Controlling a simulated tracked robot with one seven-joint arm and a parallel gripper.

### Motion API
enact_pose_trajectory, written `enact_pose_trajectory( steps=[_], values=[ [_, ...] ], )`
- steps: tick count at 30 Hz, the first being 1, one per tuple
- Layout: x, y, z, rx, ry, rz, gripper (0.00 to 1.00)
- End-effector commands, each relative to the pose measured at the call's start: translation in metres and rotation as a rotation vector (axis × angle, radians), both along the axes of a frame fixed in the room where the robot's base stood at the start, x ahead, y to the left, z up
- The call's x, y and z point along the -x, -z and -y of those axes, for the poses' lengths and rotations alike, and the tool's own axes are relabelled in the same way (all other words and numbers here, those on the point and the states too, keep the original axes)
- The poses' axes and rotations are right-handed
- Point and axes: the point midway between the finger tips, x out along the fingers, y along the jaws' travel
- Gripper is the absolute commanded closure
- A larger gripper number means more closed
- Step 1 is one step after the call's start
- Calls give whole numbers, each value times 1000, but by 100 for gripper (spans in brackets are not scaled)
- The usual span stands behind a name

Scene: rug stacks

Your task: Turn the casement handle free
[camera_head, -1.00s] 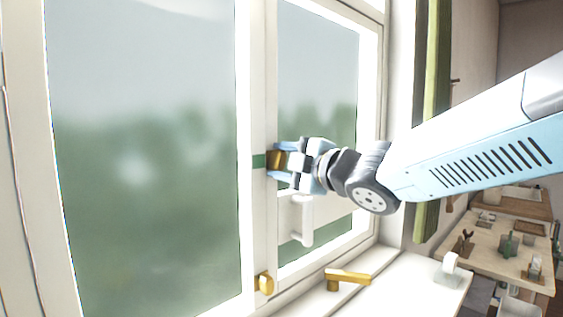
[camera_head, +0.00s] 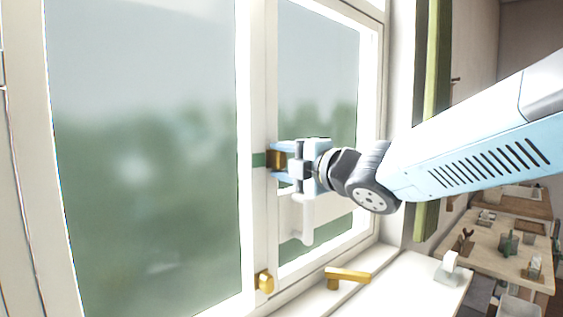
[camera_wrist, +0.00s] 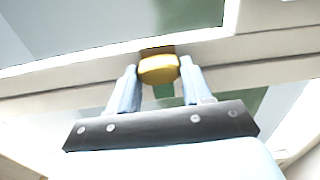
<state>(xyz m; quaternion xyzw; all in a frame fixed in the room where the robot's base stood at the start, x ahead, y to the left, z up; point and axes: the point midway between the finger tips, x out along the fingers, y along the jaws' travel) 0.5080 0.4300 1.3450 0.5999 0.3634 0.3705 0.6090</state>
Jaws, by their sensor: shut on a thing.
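The casement handle (camera_head: 276,161) is a brass-yellow piece on the upright frame between the two panes. My gripper (camera_head: 277,161) is shut on it from the right, its light-blue fingers either side of the handle. In the wrist view the handle (camera_wrist: 158,68) shows as a rounded yellow end between the fingertips (camera_wrist: 158,76). The fingers and palm hide part of it in the head view. The window (camera_head: 256,110) has white frames and looks shut.
A second brass fitting (camera_head: 264,282) sits low on the frame. A brass lever piece (camera_head: 347,277) is on the white sill (camera_head: 400,290). A green curtain (camera_head: 432,120) hangs right of the window. A table (camera_head: 500,250) with small items stands beyond it.

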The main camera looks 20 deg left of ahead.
Motion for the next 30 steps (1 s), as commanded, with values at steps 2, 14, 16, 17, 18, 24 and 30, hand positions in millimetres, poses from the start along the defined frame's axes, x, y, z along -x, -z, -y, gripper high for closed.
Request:
enact_pose_trajectory(
  steps=[2,14,16,17,18,24,30],
  values=[
    [-1,3,0,6,2,-4,81],
    [0,2,0,2,0,-2,26],
    [0,2,0,2,0,-2,26],
    [0,1,0,2,0,-2,26],
    [0,1,0,2,0,-2,26],
    [7,0,12,1,0,0,26],
    [21,0,40,1,2,0,26]
  ],
)
